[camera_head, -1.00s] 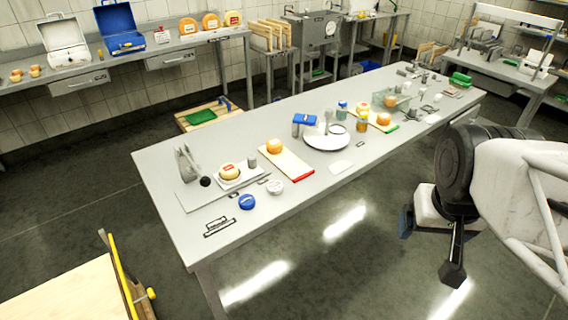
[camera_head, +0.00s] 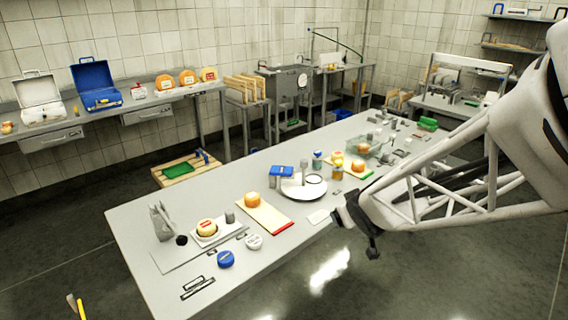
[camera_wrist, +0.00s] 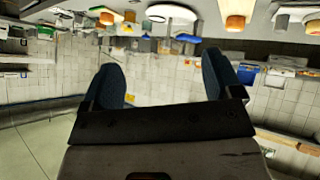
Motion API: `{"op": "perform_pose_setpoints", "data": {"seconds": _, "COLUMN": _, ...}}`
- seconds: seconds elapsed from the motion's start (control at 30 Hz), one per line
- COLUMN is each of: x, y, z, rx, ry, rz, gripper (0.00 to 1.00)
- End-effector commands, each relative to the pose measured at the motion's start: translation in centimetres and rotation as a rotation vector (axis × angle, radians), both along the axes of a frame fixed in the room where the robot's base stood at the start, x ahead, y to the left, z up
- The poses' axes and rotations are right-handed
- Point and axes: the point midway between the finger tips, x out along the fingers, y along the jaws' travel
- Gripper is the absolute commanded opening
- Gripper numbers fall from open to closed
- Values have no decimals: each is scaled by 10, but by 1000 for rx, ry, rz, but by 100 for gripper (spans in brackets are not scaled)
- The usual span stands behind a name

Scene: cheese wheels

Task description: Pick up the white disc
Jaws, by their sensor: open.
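The white disc (camera_head: 254,242) lies flat on the near left part of the long grey table in the head view. A blue disc (camera_head: 225,259) lies just to its left. My gripper (camera_head: 355,234) hangs by the table's front edge, well to the right of the white disc and apart from it. In the wrist view my gripper's two dark fingers (camera_wrist: 165,82) are spread wide with nothing between them. That view looks across the room upside down, and I cannot make out the white disc in it.
A cutting board (camera_head: 264,218) with an orange cheese lies behind the white disc. A white tray (camera_head: 220,236) with a cheese is to its left. A large white plate (camera_head: 303,190) stands farther right.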

Motion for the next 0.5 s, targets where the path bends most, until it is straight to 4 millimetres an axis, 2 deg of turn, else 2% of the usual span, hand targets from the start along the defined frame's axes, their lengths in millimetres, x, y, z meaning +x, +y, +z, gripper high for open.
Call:
{"op": "perform_pose_setpoints", "data": {"seconds": 0.2, "x": 36, "y": 42, "z": -35, "rx": 55, "ry": -78, "rz": 188, "gripper": 85}}
{"op": "perform_pose_setpoints", "data": {"seconds": 0.3, "x": 48, "y": 63, "z": -52, "rx": 94, "ry": -108, "rz": 278, "gripper": 85}}
{"op": "perform_pose_setpoints", "data": {"seconds": 0.5, "x": 59, "y": 107, "z": -86, "rx": 197, "ry": -146, "rz": 462, "gripper": 85}}
